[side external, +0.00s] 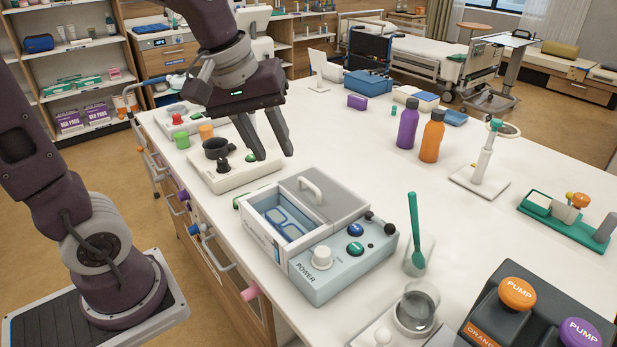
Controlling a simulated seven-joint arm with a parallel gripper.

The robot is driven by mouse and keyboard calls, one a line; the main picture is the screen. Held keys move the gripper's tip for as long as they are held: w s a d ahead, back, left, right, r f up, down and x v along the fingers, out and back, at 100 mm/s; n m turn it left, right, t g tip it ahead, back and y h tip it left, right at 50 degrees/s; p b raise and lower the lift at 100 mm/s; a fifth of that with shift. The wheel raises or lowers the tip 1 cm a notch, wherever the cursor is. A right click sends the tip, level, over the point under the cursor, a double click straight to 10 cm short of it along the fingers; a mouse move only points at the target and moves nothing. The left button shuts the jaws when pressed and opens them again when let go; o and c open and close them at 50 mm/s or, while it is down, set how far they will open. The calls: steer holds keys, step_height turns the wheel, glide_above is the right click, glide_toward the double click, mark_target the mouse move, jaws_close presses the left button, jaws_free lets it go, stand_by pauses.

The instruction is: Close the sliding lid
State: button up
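The sliding lid (332,192) is a grey panel with a pale arched handle (310,188) on top of a light grey box (268,238). The lid covers the right and back part of the box. My gripper (273,158) hangs above the table, behind and to the left of the lid handle, pointing down. Its two fingers are apart with nothing visible between them. It does not appear to touch the lid or handle.
A control panel (340,268) with knobs and buttons adjoins the box's front. A beige device with a dark cup (216,148) stands under and left of my gripper. A green spoon in a glass (415,235) is at right. Purple (407,124) and orange (432,137) bottles stand farther back. The table centre is clear.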

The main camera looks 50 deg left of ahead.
mark_target(307, 181)
steer(key=w+a+f+n, duration=0.2)
steer(key=w+f+n, duration=0.1)
steer(key=w+f, duration=0.1)
steer(key=w+a+f+n+g, duration=0.1)
steer(key=w+a+f+n, duration=0.1)
steer(key=f, duration=0.4)
steer(key=w+a+f+n, duration=0.3)
steer(key=w+f, duration=0.2)
steer(key=w, duration=0.1)
steer(key=shift+w+n+g, duration=0.1)
steer(key=shift+n+g, duration=0.2)
steer(key=shift+n, duration=0.1)
jaws_close()
